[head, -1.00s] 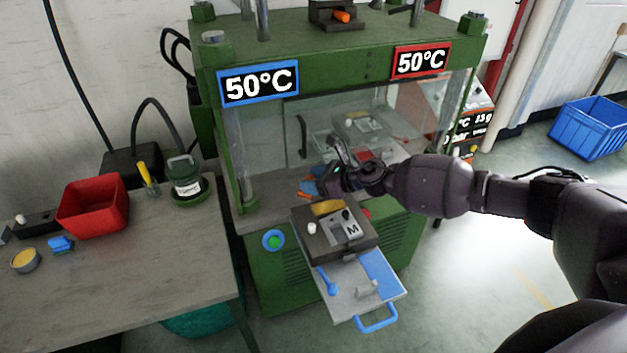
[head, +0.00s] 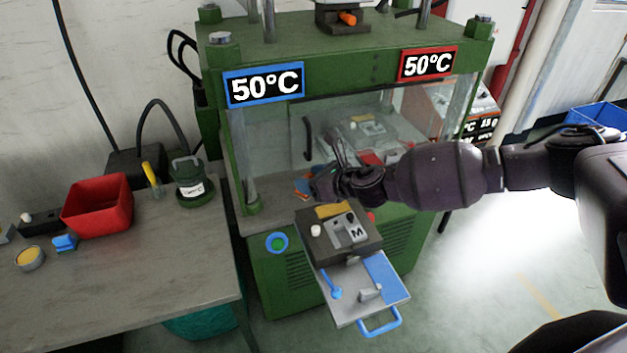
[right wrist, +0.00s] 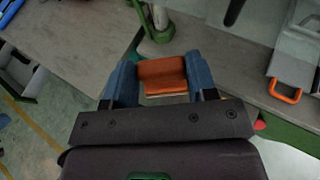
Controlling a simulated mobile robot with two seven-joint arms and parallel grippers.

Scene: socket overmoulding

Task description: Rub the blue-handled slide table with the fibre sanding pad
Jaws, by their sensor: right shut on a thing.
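The blue-handled slide table (head: 345,311) sticks out of the front of the green press, with its blue handle (head: 381,323) at the near end. It carries a dark mould block (head: 315,244) marked M, a blue tool and a blue panel. My right gripper (head: 305,186) is above the press bed, behind and left of the mould block, apart from the slide table. In the right wrist view its blue fingers are shut on an orange-brown pad (right wrist: 162,74), apparently the sanding pad. In the head view the pad is small and partly hidden. My left gripper is not in view.
The green press (head: 330,50) frames the right gripper with posts and an upper plate. A side bench (head: 130,275) holds a red bin (head: 97,207), a green pot (head: 189,186) and small items. An orange handle (right wrist: 286,91) on another slide shows in the right wrist view.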

